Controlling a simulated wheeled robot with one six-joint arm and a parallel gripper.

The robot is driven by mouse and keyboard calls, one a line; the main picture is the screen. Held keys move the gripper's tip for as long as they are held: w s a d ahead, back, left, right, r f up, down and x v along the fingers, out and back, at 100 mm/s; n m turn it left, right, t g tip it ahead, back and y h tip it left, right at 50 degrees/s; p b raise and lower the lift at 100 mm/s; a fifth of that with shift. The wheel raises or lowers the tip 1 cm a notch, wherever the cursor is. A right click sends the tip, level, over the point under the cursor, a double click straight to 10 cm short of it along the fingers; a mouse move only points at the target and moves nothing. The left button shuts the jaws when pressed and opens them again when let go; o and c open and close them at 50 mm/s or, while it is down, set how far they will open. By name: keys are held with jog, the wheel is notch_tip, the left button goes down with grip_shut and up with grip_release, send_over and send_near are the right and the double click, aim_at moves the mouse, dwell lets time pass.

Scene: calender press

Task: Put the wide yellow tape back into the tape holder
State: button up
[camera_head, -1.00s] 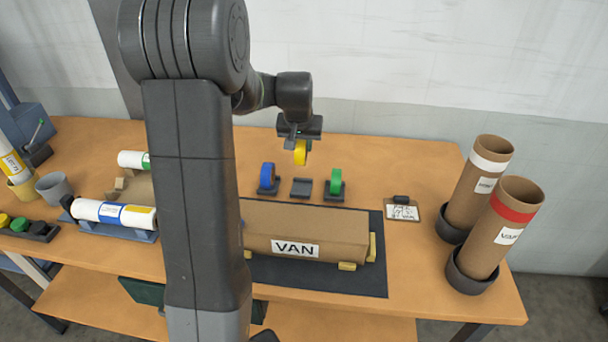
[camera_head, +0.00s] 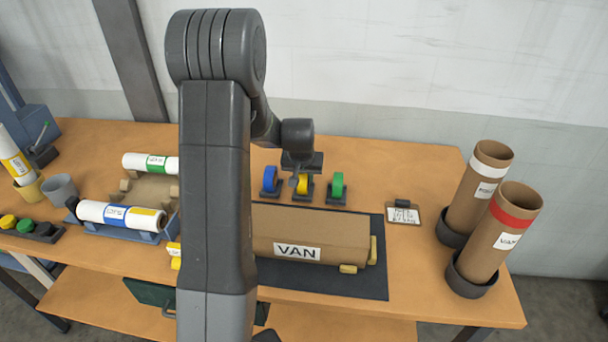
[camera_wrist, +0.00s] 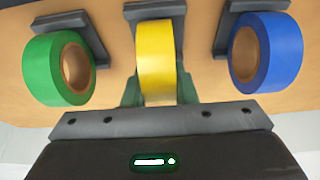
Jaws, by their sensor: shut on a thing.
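The wide yellow tape (camera_head: 303,183) is at the middle tape holder (camera_head: 303,197), between the blue and green tapes. My gripper (camera_head: 302,176) is above it, shut on the tape. In the wrist view the yellow tape (camera_wrist: 157,62) stands upright between my gripper's fingers (camera_wrist: 158,92), in line with the middle holder (camera_wrist: 153,10). I cannot tell whether the tape rests fully on the holder, as the gripper partly covers it in the head view.
A blue tape (camera_head: 270,179) on its holder stands close on the left, a green tape (camera_head: 337,184) on the right. The VAN box (camera_head: 320,230) lies in front on a dark mat. Cardboard tubes (camera_head: 500,235) stand at the right. The table behind the holders is clear.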

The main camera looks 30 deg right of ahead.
jog(key=o, duration=0.9)
jog(key=shift+f, duration=0.1)
jog(key=shift+s+r, duration=0.1)
jog(key=shift+r, duration=0.55)
jog(key=b+v, duration=0.1)
jog(key=v, duration=1)
jog(key=shift+a, duration=0.1)
